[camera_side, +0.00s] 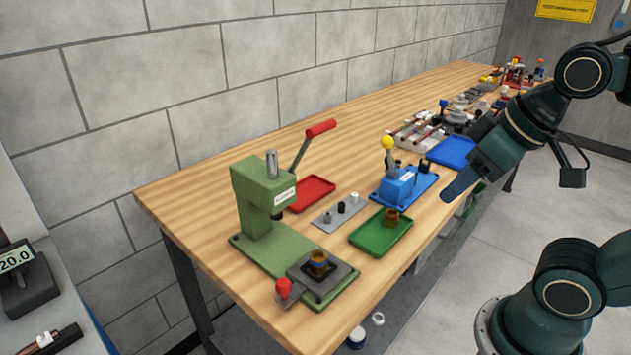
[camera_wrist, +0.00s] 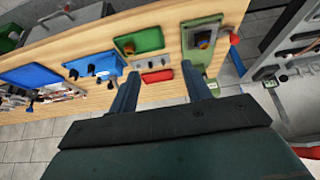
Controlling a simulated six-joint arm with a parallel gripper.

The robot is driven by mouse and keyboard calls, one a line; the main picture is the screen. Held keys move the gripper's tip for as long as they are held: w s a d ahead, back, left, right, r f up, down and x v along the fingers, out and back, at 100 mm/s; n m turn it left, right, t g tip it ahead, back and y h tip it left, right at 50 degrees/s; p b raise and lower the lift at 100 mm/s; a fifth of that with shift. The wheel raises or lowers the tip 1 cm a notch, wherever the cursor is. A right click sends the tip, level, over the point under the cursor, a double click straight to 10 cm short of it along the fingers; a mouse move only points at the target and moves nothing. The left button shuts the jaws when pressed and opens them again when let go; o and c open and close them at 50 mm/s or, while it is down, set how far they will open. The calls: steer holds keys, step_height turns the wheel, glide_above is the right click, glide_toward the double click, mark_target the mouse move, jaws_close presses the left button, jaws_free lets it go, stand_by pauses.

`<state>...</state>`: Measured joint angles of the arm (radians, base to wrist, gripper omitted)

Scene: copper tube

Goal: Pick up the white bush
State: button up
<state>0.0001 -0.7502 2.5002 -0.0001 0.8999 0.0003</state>
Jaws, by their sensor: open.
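A small white bush (camera_side: 354,198) stands at the far right end of a grey plate (camera_side: 328,221), in a row with darker small pieces. In the wrist view the grey plate (camera_wrist: 150,63) lies between the fingertips, and the bush is too small to tell apart. My gripper (camera_side: 461,186) is at the right in the side view, out past the table's front edge and well apart from the bush. In the wrist view my gripper (camera_wrist: 160,70) has its two fingers wide apart with nothing between them.
A green press (camera_side: 264,196) with a raised red-handled lever stands left of the plate. A red tray (camera_side: 310,192) lies behind it, a green tray (camera_side: 381,234) with a brown part in front. A blue fixture (camera_side: 399,185) with a yellow knob stands to the right.

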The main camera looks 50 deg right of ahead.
steer(key=shift+c, duration=0.8)
steer(key=n+g, duration=0.6)
steer(key=n, duration=0.8)
glide_above(355, 194)
step_height(355, 194, down, 6)
steer(key=f, duration=0.1)
steer(key=shift+r, duration=0.25)
steer(key=shift+f, duration=0.15)
steer(key=shift+f, duration=4)
